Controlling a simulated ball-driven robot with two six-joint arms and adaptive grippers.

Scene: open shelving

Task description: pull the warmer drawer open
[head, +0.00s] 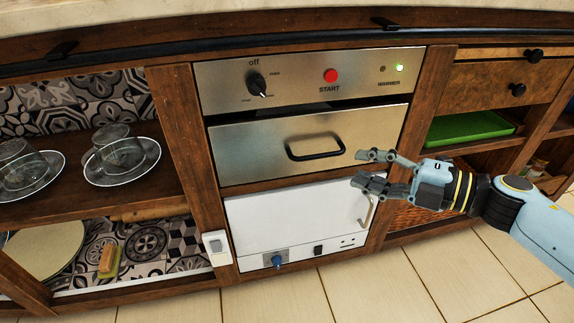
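The warmer drawer (250,150) is a brushed-metal front with a black bar handle (316,148). It sits below a metal control panel (300,85) with a black knob, a red START button and a lit green lamp. The drawer front looks shut, with a dark gap along its top edge. My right gripper (363,168) is to the right of the handle, apart from it in the picture. Its fingers are spread and nothing is between them. My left gripper is out of view.
A white appliance (290,225) with a metal handle on its right side is below the drawer. Open shelves with glass cups on saucers (122,178) are at left. A green tray (468,127) lies on a shelf at right. Tiled floor (370,290) is clear in front.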

